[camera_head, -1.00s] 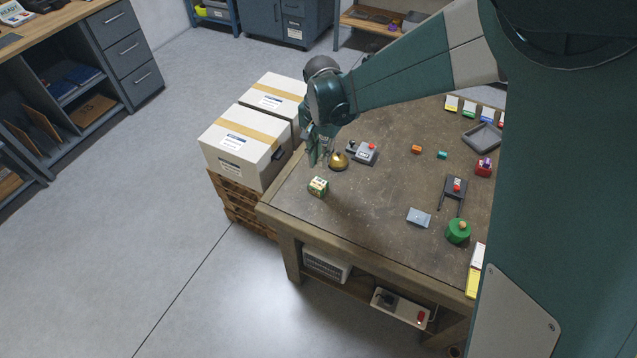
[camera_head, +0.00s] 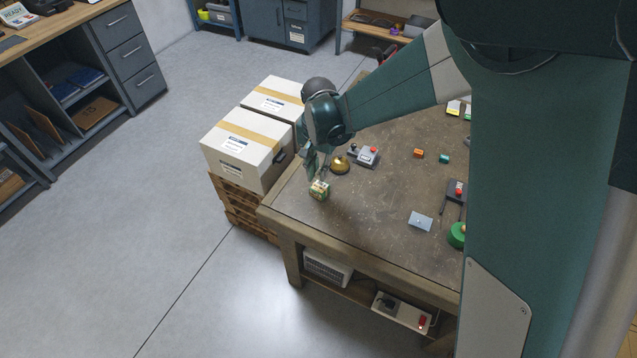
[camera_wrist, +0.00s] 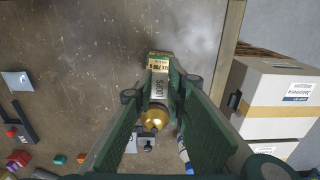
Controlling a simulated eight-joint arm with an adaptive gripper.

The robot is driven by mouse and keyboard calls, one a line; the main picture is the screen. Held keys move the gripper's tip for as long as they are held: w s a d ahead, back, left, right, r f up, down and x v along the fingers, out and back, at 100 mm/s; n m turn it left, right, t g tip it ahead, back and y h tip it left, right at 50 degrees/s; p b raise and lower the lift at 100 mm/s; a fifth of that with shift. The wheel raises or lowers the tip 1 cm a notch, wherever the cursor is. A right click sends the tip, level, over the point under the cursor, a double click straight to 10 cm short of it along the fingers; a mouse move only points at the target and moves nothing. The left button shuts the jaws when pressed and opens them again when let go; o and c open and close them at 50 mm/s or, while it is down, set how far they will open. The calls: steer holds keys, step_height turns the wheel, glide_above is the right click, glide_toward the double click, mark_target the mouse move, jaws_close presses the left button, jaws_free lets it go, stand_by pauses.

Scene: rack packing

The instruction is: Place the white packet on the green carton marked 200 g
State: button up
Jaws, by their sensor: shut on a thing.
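My gripper (camera_wrist: 160,105) is shut on a white packet (camera_wrist: 159,88) with dark lettering, held between the fingers in the wrist view. Just beyond the packet is the green and cream carton (camera_wrist: 160,62), its printed label only partly legible. In the head view the carton (camera_head: 319,191) stands near the table's left corner. My gripper (camera_head: 314,167) is right at and above it there, and the packet is hard to make out. I cannot tell whether the packet touches the carton.
A brass bell (camera_head: 340,165) and a grey box with a red button (camera_head: 366,156) are close by on the table (camera_head: 350,222). A light blue card (camera_head: 420,221) lies farther right. White boxes (camera_head: 243,148) stand on a pallet left of the table.

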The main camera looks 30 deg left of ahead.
mark_target(318, 179)
steer(key=shift+f, duration=0.8)
steer(key=shift+f, duration=1.85)
steer(key=shift+f+b, duration=0.15)
steer(key=shift+b, duration=0.25)
steer(key=o, duration=0.8)
steer(key=shift+r, duration=0.2)
steer(key=shift+r+p, duration=0.75)
steer(key=shift+r, duration=5.2)
